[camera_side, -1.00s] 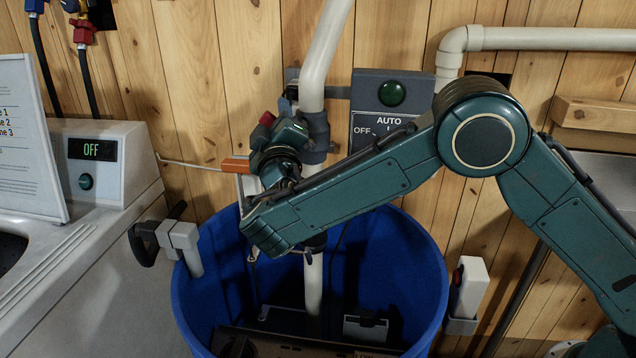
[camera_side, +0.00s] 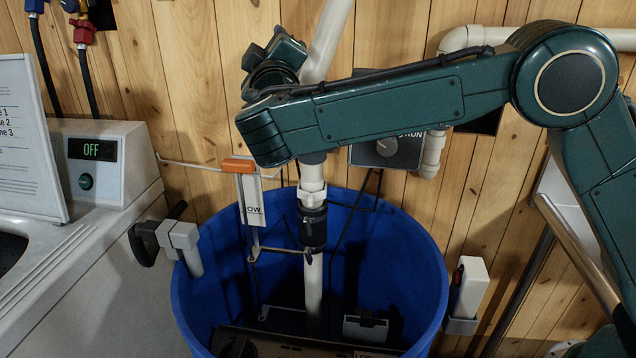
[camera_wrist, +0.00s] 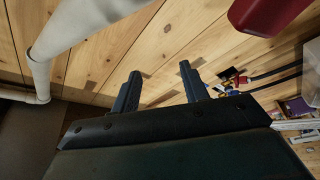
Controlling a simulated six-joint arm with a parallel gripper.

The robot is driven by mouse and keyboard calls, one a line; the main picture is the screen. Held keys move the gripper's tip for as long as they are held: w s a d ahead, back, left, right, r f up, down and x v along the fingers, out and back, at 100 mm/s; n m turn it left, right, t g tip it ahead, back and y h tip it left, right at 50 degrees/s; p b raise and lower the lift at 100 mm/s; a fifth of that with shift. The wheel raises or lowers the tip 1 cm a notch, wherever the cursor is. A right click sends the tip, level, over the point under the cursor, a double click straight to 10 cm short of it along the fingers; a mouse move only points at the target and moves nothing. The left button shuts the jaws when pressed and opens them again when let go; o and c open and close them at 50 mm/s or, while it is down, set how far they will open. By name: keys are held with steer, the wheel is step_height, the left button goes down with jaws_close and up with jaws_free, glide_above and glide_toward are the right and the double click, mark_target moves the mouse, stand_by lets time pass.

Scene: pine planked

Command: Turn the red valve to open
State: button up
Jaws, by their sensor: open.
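My gripper (camera_wrist: 156,72) is open and empty in the wrist view, its two dark fingers apart and pointing toward the plank wall. A red part (camera_wrist: 270,14), likely the red valve's handle, fills the upper right corner there, close to the camera and to the right of the fingers. It is cut off by the frame edge. In the side view my arm hides the middle of the white pipe (camera_side: 326,40), and no red handle shows on it. My fingers cannot be made out in that view.
A blue barrel (camera_side: 420,250) stands below my arm, with an orange-topped float lever (camera_side: 238,166) at its back. A control box (camera_side: 388,150) is partly hidden behind my arm. A small red tap (camera_side: 84,32) with hoses is at the upper left, beside a washer panel (camera_side: 100,160).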

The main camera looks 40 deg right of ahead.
step_height(320, 180, up, 8)
steer(key=shift+f, duration=0.25)
steer(key=shift+c, duration=0.3)
steer(key=shift+a, duration=0.1)
steer(key=c, duration=0.4)
steer(key=shift+a+f, duration=0.15)
steer(key=shift+f, duration=0.2)
steer(key=c, duration=0.3)
steer(key=s+a+f+n, duration=0.1)
steer(key=f+n, duration=0.1)
steer(key=s+a+f+n+g+y, duration=0.1)
steer(key=a+f, duration=0.1)
steer(key=f, duration=0.1)
steer(key=s+a+f+n+g, duration=0.1)
steer(key=a+f+n, duration=0.1)
steer(key=f, duration=0.1)
steer(key=shift+f+n+y, duration=0.2)
steer(key=shift+n+y, duration=0.1)
jaws_close()
steer(key=s+a+f+n+g, duration=0.2)
steer(key=s+a+f+n, duration=0.2)
steer(key=f, duration=0.6)
steer(key=s+n, duration=0.2)
steer(key=shift+s+n, duration=0.3)
